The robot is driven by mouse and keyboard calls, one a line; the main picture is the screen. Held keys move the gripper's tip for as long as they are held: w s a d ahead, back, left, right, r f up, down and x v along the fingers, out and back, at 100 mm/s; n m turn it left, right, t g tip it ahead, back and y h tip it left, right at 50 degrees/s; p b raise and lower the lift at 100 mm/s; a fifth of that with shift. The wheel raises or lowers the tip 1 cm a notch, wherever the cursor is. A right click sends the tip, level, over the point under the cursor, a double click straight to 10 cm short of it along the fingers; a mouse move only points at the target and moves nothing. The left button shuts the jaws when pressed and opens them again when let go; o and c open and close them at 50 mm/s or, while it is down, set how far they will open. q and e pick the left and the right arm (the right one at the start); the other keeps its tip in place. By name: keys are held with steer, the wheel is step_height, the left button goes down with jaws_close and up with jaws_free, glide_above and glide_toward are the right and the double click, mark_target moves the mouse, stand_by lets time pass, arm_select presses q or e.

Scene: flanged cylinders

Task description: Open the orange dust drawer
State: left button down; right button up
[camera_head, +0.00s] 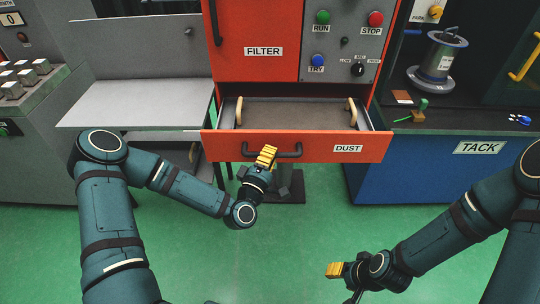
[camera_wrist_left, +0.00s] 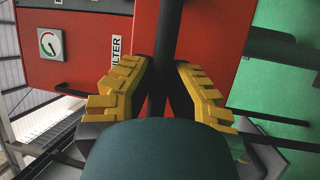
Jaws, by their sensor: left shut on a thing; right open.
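The orange dust drawer (camera_head: 225,148), labelled DUST, stands pulled out below the FILTER panel in the head view. Its grey inside shows, with two light curved grips (camera_head: 351,112) at its sides. My left gripper (camera_head: 266,154) is shut on the drawer's dark bar handle (camera_head: 291,154). In the left wrist view the handle (camera_wrist_left: 167,35) runs between the yellow fingers of the left gripper (camera_wrist_left: 165,75). My right gripper (camera_head: 334,270) is open, low at the lower right, apart from the drawer; its gap is hard to see.
A red cabinet (camera_head: 255,20) with a control panel (camera_head: 342,40) rises behind the drawer. A grey bench (camera_head: 135,104) stands left. A blue TACK counter (camera_head: 415,178) stands right, bearing a metal flanged cylinder (camera_head: 439,60). Green floor in front is open.

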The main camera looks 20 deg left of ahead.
arm_select(q)
steer(key=shift+s+d, duration=0.15)
steer(key=shift+s, duration=0.1)
steer(key=c, duration=0.9)
jaws_free()
steer(key=v, duration=1.2)
